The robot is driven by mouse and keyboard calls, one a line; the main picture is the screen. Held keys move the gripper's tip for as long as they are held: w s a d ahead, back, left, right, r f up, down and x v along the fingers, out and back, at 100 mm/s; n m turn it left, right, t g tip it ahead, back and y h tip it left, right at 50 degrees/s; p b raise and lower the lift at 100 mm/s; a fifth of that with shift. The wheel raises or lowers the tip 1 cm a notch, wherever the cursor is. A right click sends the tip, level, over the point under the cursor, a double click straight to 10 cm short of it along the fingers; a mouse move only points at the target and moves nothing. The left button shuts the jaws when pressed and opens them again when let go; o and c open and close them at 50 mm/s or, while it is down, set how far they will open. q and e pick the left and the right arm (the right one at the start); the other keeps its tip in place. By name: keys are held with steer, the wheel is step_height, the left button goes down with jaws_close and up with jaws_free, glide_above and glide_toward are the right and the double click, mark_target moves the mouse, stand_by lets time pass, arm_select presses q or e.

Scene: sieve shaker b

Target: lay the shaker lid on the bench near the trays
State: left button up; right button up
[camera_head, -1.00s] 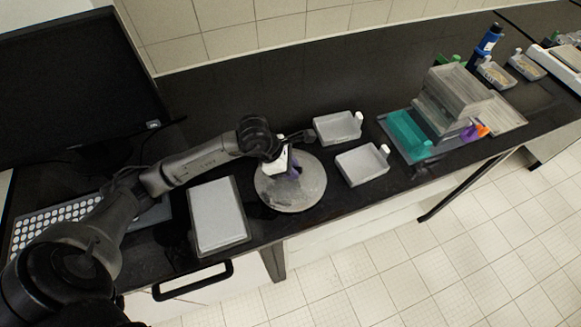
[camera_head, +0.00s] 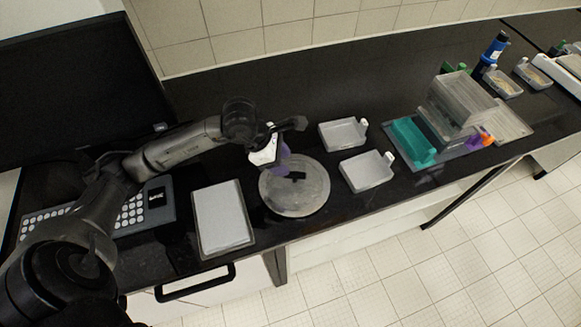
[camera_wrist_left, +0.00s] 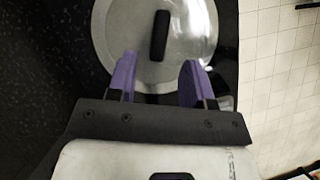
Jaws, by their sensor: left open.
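The shaker lid (camera_head: 309,200) is a round, grey, see-through disc with a black bar handle. It lies flat on the dark bench, left of two empty white trays (camera_head: 343,134) (camera_head: 366,171). In the left wrist view the lid (camera_wrist_left: 196,25) fills the top middle, with its handle upright in the picture. My left gripper (camera_head: 283,157) is above the lid's back edge, apart from the handle. Its purple fingers (camera_wrist_left: 157,82) are spread with nothing between them. My right gripper is not in view.
A white pad in a grey tray (camera_head: 222,219) lies left of the lid. A keypad (camera_head: 130,213) and dark monitor (camera_head: 75,95) stand further left. Clear stacked boxes (camera_head: 458,103) and a teal block (camera_head: 412,140) stand right of the trays. The bench behind the lid is clear.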

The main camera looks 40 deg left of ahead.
arm_select(q)
steer(key=v, duration=0.5)
steer(key=shift+d, duration=0.1)
stand_by(0.5)
